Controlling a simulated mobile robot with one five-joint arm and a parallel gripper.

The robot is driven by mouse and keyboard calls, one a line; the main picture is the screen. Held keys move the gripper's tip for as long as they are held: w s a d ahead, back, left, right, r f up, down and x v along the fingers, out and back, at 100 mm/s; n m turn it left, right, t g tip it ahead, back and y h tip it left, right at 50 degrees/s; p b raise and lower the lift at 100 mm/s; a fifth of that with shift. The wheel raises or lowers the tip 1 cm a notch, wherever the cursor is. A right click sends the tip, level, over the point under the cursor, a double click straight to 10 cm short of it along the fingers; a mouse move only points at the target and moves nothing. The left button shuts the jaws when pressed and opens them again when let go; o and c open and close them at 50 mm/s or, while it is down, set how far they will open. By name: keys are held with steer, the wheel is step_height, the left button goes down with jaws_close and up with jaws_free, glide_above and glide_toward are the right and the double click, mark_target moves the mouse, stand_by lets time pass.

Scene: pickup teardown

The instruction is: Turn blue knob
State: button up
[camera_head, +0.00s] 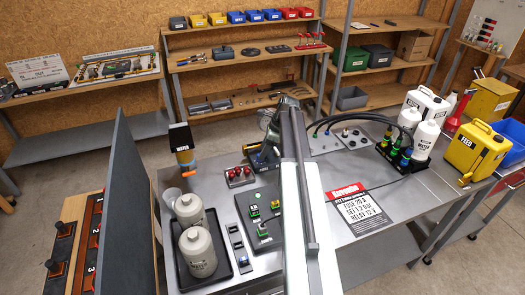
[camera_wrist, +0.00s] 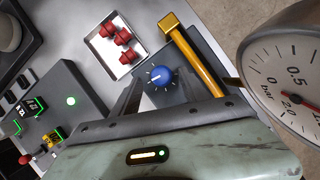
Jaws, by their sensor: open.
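In the wrist view the blue knob (camera_wrist: 160,77) is round with a pale pointer mark. It sits on a dark grey panel (camera_wrist: 151,100), in front of my gripper (camera_wrist: 156,92). The dark fingers of my gripper are apart and point toward the knob, one on each side of its lower part. Nothing is held, and I cannot tell whether a finger touches the knob. A yellow lever or pipe (camera_wrist: 195,62) rises just right of the knob. In the head view my arm covers most of this area and hides the fingertips.
A round pressure gauge (camera_wrist: 294,80) is close on the right in the wrist view. A plate with red knobs (camera_wrist: 110,50) lies to the upper left, and a grey box with green-lit parts (camera_wrist: 62,100) at left. White bottles stand in a black tray (camera_head: 240,265).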

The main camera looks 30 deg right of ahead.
steer(key=p+v, duration=0.4)
steer(key=v, duration=0.2)
steer(key=shift+f, duration=0.1)
steer(key=shift+s, duration=0.1)
